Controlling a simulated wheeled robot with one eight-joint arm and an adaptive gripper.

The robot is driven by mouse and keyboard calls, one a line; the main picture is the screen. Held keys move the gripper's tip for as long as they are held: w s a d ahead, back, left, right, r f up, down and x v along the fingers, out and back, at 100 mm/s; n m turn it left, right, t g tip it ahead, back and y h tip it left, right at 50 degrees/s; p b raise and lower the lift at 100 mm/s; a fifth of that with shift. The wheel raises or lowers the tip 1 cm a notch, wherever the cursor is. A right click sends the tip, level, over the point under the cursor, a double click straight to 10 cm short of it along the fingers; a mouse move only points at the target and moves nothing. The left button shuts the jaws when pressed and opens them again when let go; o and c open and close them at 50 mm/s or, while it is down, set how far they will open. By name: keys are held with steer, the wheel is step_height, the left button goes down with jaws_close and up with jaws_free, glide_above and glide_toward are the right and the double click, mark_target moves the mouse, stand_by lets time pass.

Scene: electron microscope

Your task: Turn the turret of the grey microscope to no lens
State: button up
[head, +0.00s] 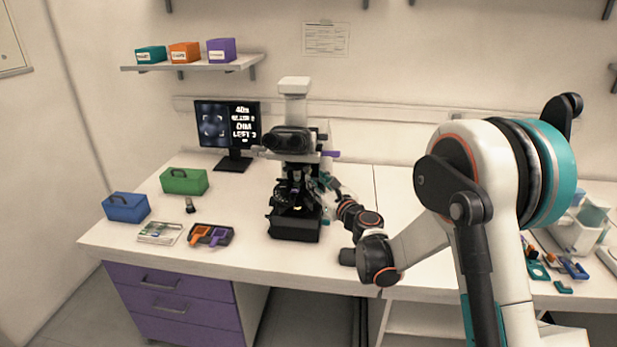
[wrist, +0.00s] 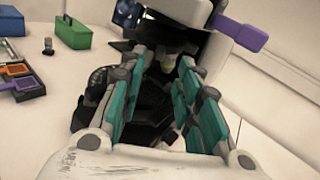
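The microscope (head: 294,140) stands on the bench, with a dark body and a white top. Its lens turret (head: 295,176) sits below the eyepiece head and is partly hidden by dark parts. My gripper (head: 323,182) reaches in from the right at turret height, close beside it. In the wrist view, my gripper's two teal-padded fingers (wrist: 166,82) are apart, with the dark turret area (wrist: 165,62) showing between and beyond their tips. I cannot tell whether a finger touches a lens.
A monitor (head: 228,128) with lens text stands behind left. A green box (head: 184,181), a blue box (head: 126,207) and a dark tray (head: 211,236) lie to the left. A purple lever (wrist: 240,34) sticks out of the microscope's right side. The bench front between tray and microscope is clear.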

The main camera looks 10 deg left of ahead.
mark_target(308, 171)
steer(key=b+x, duration=0.1)
steer(key=x, duration=0.5)
steer(key=shift+w+a, duration=0.2)
steer(key=shift+w, duration=0.1)
jaws_close()
